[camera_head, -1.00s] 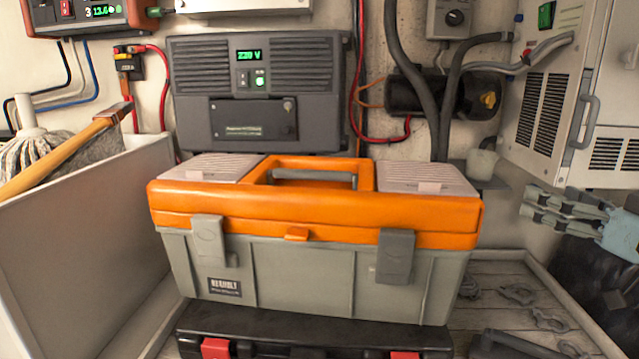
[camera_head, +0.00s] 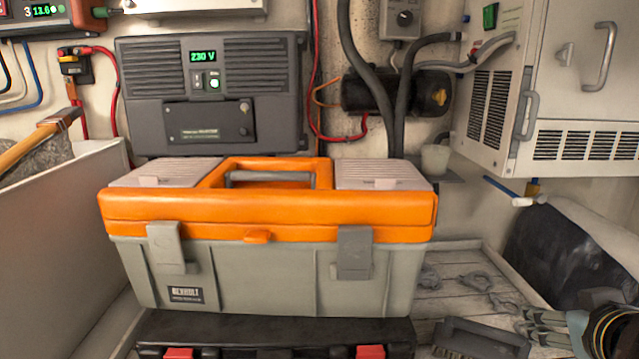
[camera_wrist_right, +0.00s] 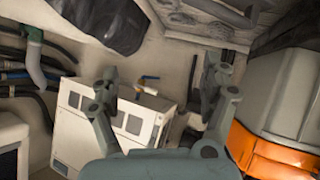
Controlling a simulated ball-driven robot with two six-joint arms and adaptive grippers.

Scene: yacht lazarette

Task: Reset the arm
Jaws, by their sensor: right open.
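My right gripper (camera_head: 535,326) is at the lower right of the head view, beside and to the right of the toolbox, with its fingers pointing left. In the right wrist view my right gripper (camera_wrist_right: 163,72) has its two fingers spread, with nothing between them. The grey toolbox with an orange lid (camera_head: 265,215) stands shut on a black case (camera_head: 270,333). The toolbox (camera_wrist_right: 268,145) also shows at the right of the wrist view, apart from the fingers. My left gripper is not in view.
A brush (camera_head: 483,340) and several metal shackles (camera_head: 475,282) lie on the wooden floor near my right gripper. A dark bag (camera_head: 563,255) is at the right. A white cabinet (camera_head: 535,90) hangs above it. A grey bin (camera_head: 60,240) stands at the left.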

